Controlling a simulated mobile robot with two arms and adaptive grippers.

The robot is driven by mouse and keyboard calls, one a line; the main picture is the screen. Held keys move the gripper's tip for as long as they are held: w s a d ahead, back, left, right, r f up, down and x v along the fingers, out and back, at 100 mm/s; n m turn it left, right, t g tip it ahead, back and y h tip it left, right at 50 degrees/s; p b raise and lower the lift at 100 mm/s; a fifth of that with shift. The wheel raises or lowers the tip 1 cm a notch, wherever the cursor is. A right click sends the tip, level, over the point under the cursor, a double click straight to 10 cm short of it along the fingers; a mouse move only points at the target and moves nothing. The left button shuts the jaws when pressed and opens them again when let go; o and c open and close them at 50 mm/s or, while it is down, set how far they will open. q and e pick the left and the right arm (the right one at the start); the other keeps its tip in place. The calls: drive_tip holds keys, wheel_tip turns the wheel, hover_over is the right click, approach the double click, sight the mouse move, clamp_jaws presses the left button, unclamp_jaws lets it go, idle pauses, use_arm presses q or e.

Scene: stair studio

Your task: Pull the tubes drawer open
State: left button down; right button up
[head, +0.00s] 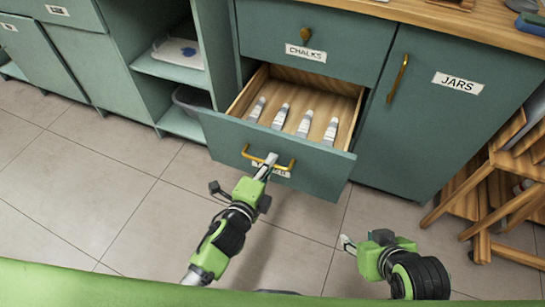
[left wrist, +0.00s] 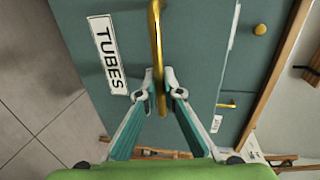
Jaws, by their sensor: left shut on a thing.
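The tubes drawer (head: 320,170) has a teal front and a wooden inside, and it stands pulled out from the cabinet. Several white tubes (head: 281,116) lie in it. Its brass handle (head: 250,156) also shows in the left wrist view (left wrist: 156,35), beside the white TUBES label (left wrist: 106,55). In the head view that label is partly hidden by my left gripper (head: 268,164). The left gripper is shut on the handle, its fingertips on either side of the bar. My right gripper (head: 346,243) is low at the right, apart from the drawer; its finger opening is unclear.
The shut CHALKS drawer (head: 340,45) is above. The JARS door (head: 430,120) is shut to the right. Folded wooden stools (head: 495,195) stand at the far right. Open shelves (head: 170,70) are at the left. The tiled floor (head: 120,200) before the drawer is clear.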

use_arm(q)
drive_tip(key=shift+s, duration=0.15)
drive_tip(key=c, duration=2.2)
unclamp_jaws()
drive_tip(key=v, duration=1.2)
drive_tip(key=shift+a, duration=0.1)
